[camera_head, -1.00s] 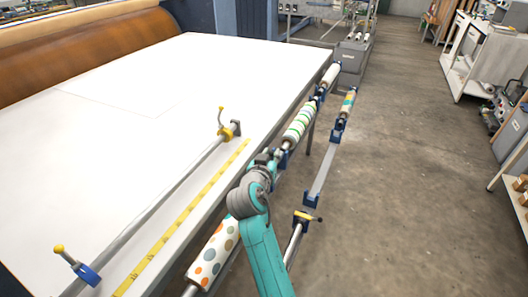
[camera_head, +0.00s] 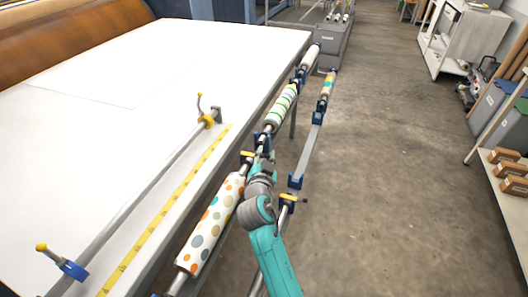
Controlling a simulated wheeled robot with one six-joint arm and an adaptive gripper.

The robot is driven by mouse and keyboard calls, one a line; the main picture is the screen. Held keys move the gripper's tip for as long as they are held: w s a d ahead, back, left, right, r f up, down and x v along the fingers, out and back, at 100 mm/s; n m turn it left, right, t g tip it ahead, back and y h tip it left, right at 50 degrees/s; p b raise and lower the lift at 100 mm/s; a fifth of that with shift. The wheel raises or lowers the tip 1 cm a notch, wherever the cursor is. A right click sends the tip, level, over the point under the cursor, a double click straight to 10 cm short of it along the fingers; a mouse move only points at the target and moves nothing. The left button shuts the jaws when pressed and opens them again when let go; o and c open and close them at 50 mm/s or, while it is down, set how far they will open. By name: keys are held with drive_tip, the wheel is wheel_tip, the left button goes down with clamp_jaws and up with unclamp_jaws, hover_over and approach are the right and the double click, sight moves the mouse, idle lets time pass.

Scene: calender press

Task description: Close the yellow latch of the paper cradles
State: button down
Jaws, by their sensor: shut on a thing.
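A yellow latch (camera_head: 247,157) shows on the front roller line, just left of my gripper (camera_head: 262,157). My gripper is small in view and partly hidden by my own wrist; it is shut at this latch, and its fingertips are not clear. A blue cradle (camera_head: 265,136) stands just beyond it on the same line. Another yellow latch (camera_head: 291,198) sits on a blue cradle (camera_head: 287,207) to the right of my wrist. A paper roll with coloured dots (camera_head: 212,227) lies near, and a green-striped roll (camera_head: 283,106) lies beyond the gripper.
The white press table (camera_head: 110,130) fills the left, with a metal bar (camera_head: 140,197) and a yellow measuring strip (camera_head: 165,212) near its edge. More blue cradles (camera_head: 295,182) stand along the outer rail. The concrete floor (camera_head: 390,190) to the right is clear up to a shelf (camera_head: 510,190).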

drive_tip(key=shift+s+a+f, duration=0.1)
drive_tip(key=shift+a+f, duration=0.05)
drive_tip(key=shift+f, duration=0.65)
drive_tip(key=c, duration=1.1)
unclamp_jaws()
drive_tip(key=shift+a, duration=0.1)
drive_tip(key=shift+o, duration=0.2)
drive_tip(key=shift+s, duration=0.1)
drive_tip(key=s+r, duration=0.2)
drive_tip(key=s, duration=0.9)
drive_tip(key=shift+s+a, duration=0.3)
drive_tip(key=shift+a, duration=0.1)
